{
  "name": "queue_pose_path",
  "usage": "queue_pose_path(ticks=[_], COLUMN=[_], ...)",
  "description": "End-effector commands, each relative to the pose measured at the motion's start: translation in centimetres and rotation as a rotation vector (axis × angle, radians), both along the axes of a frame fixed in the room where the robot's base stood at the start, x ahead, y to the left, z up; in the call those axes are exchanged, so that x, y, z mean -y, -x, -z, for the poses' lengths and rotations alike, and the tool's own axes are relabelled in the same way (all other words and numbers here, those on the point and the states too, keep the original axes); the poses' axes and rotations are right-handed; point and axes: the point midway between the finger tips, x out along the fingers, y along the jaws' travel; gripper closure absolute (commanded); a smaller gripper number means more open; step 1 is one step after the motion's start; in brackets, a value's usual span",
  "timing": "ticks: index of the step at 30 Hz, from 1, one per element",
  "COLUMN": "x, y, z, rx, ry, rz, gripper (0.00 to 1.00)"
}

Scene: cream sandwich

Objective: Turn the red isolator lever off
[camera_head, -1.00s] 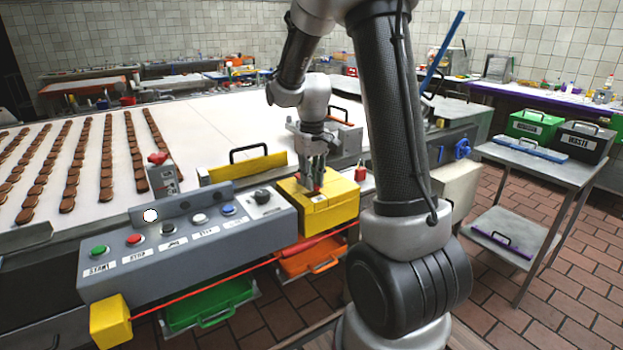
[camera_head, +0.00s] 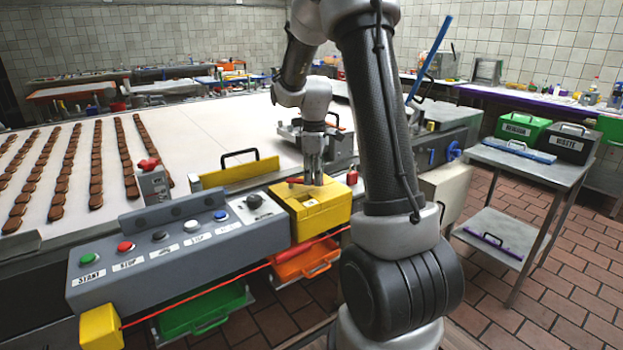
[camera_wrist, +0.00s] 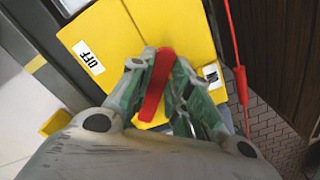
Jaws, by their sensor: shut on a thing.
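The red isolator lever (camera_head: 296,181) lies on top of the yellow isolator box (camera_head: 322,212) at the right end of the grey control panel. My gripper (camera_head: 313,181) points down at it from above. In the wrist view, the lever (camera_wrist: 153,95) runs between the two fingers of my gripper (camera_wrist: 160,68), which is shut on it. An OFF label (camera_wrist: 88,57) sits on the box to the left of the lever. A second label (camera_wrist: 211,76), partly hidden by the right finger, sits to the right. The lever's pivot is not clearly visible.
The grey control panel (camera_head: 180,250) with several buttons adjoins the box on the left. A red pull cord (camera_head: 210,295) runs along the front. A yellow guard (camera_head: 236,171) stands behind, before the white conveyor (camera_head: 215,130). A grey trolley (camera_head: 560,170) stands at the right.

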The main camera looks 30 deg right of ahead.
Motion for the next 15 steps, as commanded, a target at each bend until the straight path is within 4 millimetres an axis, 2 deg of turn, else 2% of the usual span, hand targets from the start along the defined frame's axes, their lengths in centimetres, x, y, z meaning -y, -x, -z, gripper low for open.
queue_pose_path(ticks=[15], x=[1.6], y=[-3.0], z=[0.0], rx=[0.002], ry=[0.001], rz=[-0.474], gripper=[1.00])
